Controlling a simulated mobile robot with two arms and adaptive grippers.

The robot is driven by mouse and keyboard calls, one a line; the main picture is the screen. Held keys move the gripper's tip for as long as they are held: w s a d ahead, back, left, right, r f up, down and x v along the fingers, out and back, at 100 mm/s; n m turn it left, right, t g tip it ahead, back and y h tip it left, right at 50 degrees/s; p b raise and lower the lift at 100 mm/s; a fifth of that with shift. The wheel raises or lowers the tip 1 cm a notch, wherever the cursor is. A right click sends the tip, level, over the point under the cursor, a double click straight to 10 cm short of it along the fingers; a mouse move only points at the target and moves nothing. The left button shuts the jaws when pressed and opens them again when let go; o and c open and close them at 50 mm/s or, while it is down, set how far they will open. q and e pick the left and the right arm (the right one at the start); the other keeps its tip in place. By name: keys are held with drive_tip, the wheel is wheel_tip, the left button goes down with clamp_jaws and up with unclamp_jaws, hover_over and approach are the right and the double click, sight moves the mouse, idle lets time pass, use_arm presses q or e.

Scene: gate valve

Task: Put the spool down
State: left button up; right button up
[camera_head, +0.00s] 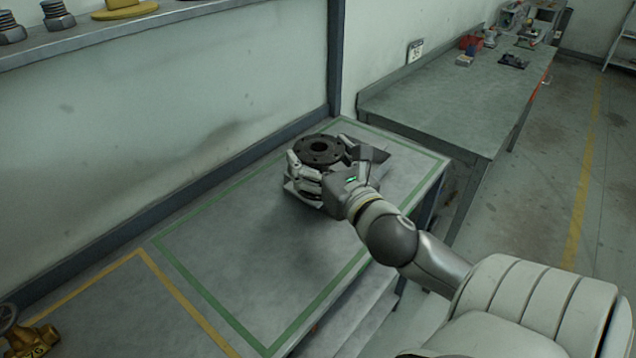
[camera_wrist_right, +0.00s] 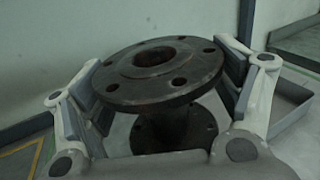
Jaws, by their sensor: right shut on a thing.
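The spool (camera_head: 320,149) is a dark flanged pipe piece with bolt holes and a central bore. It is upright at the far end of the green-outlined area (camera_head: 240,222) on the bench. My right gripper (camera_head: 322,172) is around it, with a finger on each side. In the right wrist view, the spool's upper flange (camera_wrist_right: 163,72) sits between the two finger pads, and its lower flange shows below. The gripper hides the spool's base in the head view, so I cannot tell whether it touches the bench. My left gripper is not in view.
A yellow-outlined area with a brass valve (camera_head: 32,340) lies at the lower left. A shelf (camera_head: 110,36) with large bolts runs along the wall. A second bench (camera_head: 450,100) with tools stands beyond. The green area's near part is clear.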

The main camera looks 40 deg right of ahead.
drive_tip(key=a+f, duration=0.3)
drive_tip(key=a, duration=0.1)
drive_tip(key=w+a+f+b, duration=0.1)
drive_tip(key=a+f, duration=0.3)
drive_tip(key=a, duration=0.1)
drive_tip(key=a+f, duration=0.4)
drive_tip(key=a, duration=0.1)
drive_tip(key=shift+w+f+b, duration=0.15)
drive_tip(key=shift+w+b, duration=0.15)
drive_tip(key=shift+b, duration=0.05)
drive_tip(key=shift+d+f, duration=0.1)
drive_tip(key=shift+f, duration=0.5)
drive_tip(key=o, duration=1.8)
drive_tip(key=shift+f, duration=0.3)
drive_tip(key=shift+o, duration=0.3)
drive_tip(key=shift+s, duration=0.1)
drive_tip(key=shift+r, duration=0.1)
